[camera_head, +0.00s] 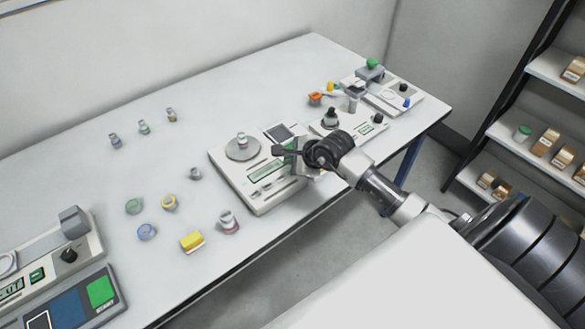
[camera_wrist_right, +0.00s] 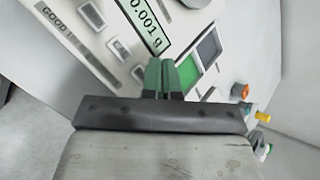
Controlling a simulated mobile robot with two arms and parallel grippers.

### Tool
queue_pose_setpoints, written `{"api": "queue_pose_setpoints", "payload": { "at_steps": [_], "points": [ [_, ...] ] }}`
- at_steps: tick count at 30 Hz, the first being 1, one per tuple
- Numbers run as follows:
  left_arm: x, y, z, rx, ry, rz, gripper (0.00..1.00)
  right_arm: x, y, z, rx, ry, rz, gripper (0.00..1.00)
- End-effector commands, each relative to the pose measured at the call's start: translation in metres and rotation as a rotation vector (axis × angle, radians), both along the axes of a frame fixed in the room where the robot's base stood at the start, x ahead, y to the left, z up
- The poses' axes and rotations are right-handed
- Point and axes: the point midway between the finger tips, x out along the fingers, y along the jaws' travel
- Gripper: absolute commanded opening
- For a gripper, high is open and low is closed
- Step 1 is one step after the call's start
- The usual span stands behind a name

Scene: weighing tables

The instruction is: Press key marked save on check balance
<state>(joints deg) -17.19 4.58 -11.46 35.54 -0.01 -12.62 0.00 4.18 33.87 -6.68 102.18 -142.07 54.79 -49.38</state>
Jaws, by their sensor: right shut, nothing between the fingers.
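The check balance (camera_head: 257,197) is a white instrument on the long table, with a round pan carrying a small metal weight (camera_head: 242,141). Its lit display (camera_wrist_right: 146,22) reads 0.001 g in the right wrist view. Beside the display are a green square key (camera_wrist_right: 189,71) and a dark square panel (camera_wrist_right: 209,48); no save marking is legible. My right gripper (camera_head: 292,150) is shut and empty over the balance's right end. Its fingertips (camera_wrist_right: 161,66) overlap the green key's edge in the wrist view; contact cannot be told. My left gripper is not in view.
Another balance (camera_head: 345,124) stands just right, behind my right wrist. More instruments (camera_head: 68,300) stand at the front left. The table's front edge runs below my right arm.

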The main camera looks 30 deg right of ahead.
Motion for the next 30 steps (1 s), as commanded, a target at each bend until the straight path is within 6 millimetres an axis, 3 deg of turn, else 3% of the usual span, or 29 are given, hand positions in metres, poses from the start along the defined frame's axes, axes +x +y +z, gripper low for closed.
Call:
{"api": "queue_pose_setpoints", "payload": {
  "at_steps": [3,12,30],
  "points": [
    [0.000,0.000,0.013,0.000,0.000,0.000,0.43,0.000,0.000,0.017,-0.001,-0.001,0.000,0.00],
    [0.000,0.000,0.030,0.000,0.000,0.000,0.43,0.000,0.000,0.042,0.000,-0.002,0.001,0.00],
    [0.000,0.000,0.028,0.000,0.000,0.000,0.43,0.000,0.000,0.041,0.001,0.000,-0.001,0.00]
  ]
}}
